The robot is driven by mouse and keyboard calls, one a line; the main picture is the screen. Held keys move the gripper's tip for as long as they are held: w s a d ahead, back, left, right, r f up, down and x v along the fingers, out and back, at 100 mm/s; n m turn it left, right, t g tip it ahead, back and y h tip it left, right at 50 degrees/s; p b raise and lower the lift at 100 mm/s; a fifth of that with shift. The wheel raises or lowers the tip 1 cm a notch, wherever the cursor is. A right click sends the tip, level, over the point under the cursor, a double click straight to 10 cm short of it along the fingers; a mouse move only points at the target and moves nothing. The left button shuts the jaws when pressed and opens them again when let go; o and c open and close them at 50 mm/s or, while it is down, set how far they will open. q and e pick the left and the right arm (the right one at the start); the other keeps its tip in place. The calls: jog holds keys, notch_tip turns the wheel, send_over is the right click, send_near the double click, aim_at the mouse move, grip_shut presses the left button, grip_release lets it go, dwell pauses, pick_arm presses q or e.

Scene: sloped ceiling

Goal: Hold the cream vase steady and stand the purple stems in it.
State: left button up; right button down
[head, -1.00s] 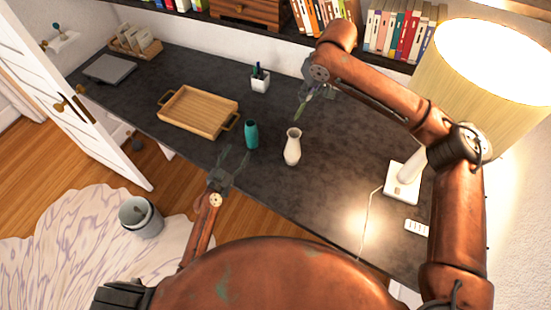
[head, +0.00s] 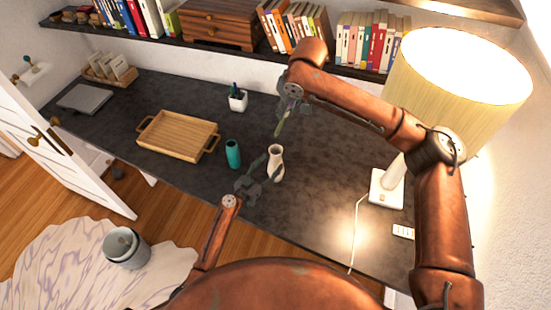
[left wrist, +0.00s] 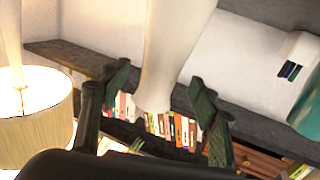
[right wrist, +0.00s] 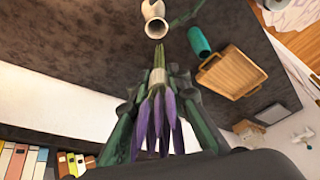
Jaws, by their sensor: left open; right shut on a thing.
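The cream vase (head: 276,160) stands upright on the dark desk, and it also shows in the left wrist view (left wrist: 172,55). My left gripper (head: 265,168) is open at the vase. In the left wrist view its fingers (left wrist: 165,100) lie on either side of the vase, with gaps visible. My right gripper (head: 285,112) is shut on the purple stems (right wrist: 158,115), above the desk beyond the vase. Their purple heads point back toward the right wrist and their green ends point toward the vase mouth (right wrist: 155,8). The stems are apart from the vase.
A teal bottle (head: 233,154) stands just left of the vase. A wooden tray (head: 178,137) lies farther left, and a white pen cup (head: 238,102) stands behind. A large lamp (head: 450,85) is on the right. Desk to the vase's right is clear.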

aim_at(276, 150)
pick_arm(q)
jog(key=shift+x, duration=2.25)
jog(key=shift+c, duration=0.5)
grip_shut()
